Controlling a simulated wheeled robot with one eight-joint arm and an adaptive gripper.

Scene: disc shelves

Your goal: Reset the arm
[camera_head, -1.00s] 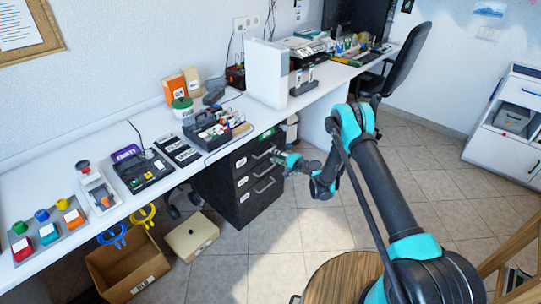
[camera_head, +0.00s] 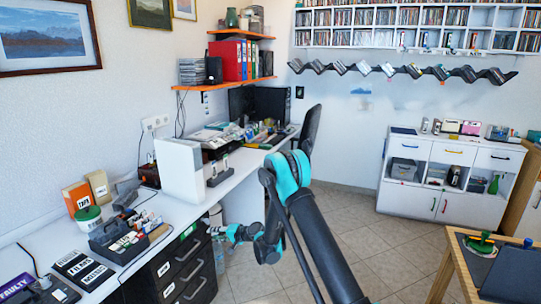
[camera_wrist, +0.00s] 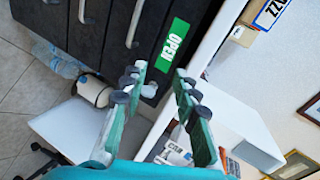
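My arm (camera_head: 320,240) reaches out over the tiled floor in the head view. My gripper (camera_head: 214,231) is at its end, in front of the dark drawer cabinet (camera_head: 190,270) under the long white desk. In the wrist view the two green fingers of my gripper (camera_wrist: 160,69) stand apart with nothing between them. I cannot tell the exact distance to the cabinet. My gripper appears clear of its handles.
The white desk (camera_head: 60,243) runs along the left wall with boxes and a tool caddy (camera_head: 118,240). An office chair (camera_head: 310,125) stands at its far end. A white cabinet (camera_head: 455,170) stands at the back right, a wooden table (camera_head: 455,250) nearer right. The floor (camera_head: 375,230) between is clear.

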